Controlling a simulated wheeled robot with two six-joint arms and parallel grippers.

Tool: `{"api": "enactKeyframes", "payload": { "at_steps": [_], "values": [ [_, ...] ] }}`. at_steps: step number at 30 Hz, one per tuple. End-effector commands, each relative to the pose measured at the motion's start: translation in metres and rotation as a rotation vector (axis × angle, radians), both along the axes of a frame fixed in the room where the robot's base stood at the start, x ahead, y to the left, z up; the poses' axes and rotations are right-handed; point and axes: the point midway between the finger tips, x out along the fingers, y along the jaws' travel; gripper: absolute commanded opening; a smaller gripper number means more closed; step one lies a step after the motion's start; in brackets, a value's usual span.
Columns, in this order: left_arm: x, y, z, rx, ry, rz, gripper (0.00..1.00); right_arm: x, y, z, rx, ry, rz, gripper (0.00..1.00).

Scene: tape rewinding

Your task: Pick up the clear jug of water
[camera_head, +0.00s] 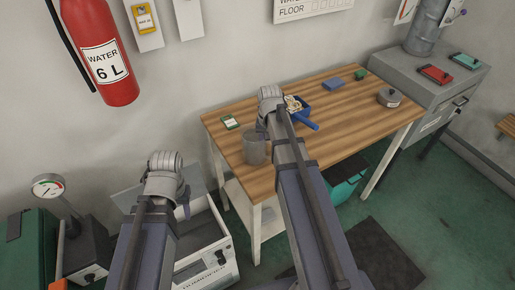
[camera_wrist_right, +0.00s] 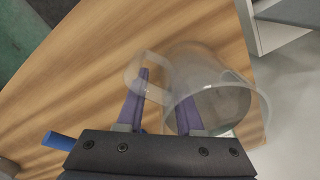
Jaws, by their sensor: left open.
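The clear jug (camera_head: 255,150) stands near the left front edge of the wooden table in the head view. In the right wrist view the jug (camera_wrist_right: 205,75) is see-through, with its handle (camera_wrist_right: 133,72) to the left. My right gripper (camera_wrist_right: 162,90) is at the jug, its purple fingers apart. One finger overlaps the handle and the other overlaps the jug's body; I cannot tell whether they touch.
The wooden table (camera_head: 345,125) also bears a blue dustpan-like item (camera_head: 305,120), a small green-edged box (camera_head: 230,122), a grey round tin (camera_head: 389,97) and a blue block (camera_head: 333,84). A white box (camera_head: 212,255) is below left. A grey cabinet (camera_head: 425,80) stands to the right.

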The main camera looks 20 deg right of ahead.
Motion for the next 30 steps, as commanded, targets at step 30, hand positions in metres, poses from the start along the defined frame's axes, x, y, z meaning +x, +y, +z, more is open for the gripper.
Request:
{"api": "enactKeyframes", "payload": {
  "at_steps": [30],
  "values": [
    [0.0,0.0,-0.0002,0.0,0.0,0.0,0.45,-0.0006,0.0001,-0.0002,0.0,0.001,0.001,0.0]
  ]
}}
